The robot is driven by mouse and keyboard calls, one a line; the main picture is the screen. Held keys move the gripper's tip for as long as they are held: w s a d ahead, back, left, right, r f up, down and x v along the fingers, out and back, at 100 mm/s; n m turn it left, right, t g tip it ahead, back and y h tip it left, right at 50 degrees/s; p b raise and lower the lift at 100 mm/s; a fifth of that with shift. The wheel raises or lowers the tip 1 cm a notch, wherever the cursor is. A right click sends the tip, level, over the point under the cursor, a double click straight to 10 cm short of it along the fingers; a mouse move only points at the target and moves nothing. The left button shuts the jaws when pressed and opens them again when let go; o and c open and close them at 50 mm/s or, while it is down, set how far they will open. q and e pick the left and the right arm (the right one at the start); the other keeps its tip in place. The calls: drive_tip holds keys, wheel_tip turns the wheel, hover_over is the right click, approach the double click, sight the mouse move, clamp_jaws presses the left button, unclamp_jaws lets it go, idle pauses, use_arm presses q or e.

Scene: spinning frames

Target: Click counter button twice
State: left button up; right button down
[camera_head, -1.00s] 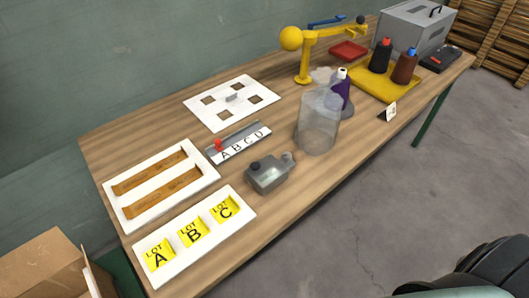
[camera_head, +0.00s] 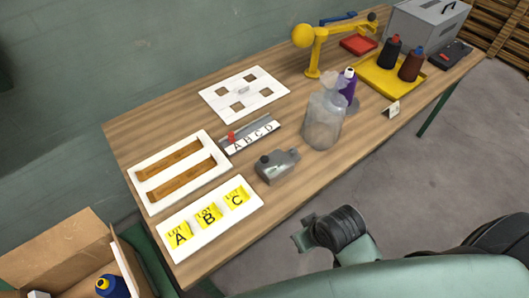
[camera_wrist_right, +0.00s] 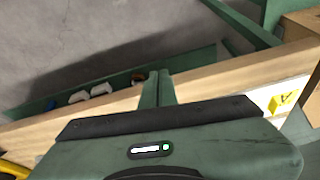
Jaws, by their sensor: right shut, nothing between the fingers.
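The counter (camera_head: 277,168) is a small grey metal device with a dark round button (camera_head: 265,159) on its left end and a round knob on its right. It stands on the wooden table near the front edge, right of the LOT A B C board. My right gripper (camera_head: 298,241) is in front of the table edge, below and to the right of the counter, apart from it. In the right wrist view its fingers (camera_wrist_right: 158,86) are shut and empty, with the table edge and floor beyond. The counter does not show there. My left gripper is not in view.
The yellow-label board (camera_head: 210,222), slotted white tray (camera_head: 156,203) and ABCD rail (camera_head: 255,140) lie around the counter. A cardboard box (camera_head: 60,254) is at lower left. The table strip in front of the counter is clear.

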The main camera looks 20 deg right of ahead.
drive_tip(key=w+a+r+n+y, duration=0.1)
drive_tip(key=w+a+r+y, duration=0.15)
drive_tip(key=w+r, duration=0.2)
wheel_tip(320, 180, up, 6)
drive_tip(key=m+t+y, duration=0.1)
drive_tip(key=t+y, duration=0.1)
drive_tip(key=y, duration=0.2)
hover_over(268, 159)
drive_tip(key=shift+f+p, duration=0.15)
drive_tip(key=shift+p, duration=0.3)
drive_tip(key=shift+f, duration=0.15)
wheel_tip(268, 159, down, 7)
drive_tip(key=b, duration=0.6)
drive_tip(key=shift+b, duration=0.35)
drive_tip(key=shift+f+b, duration=0.5)
drive_tip(key=shift+f, duration=0.3)
drive_tip(key=shift+f, duration=0.15)
drive_tip(key=shift+f, duration=0.25)
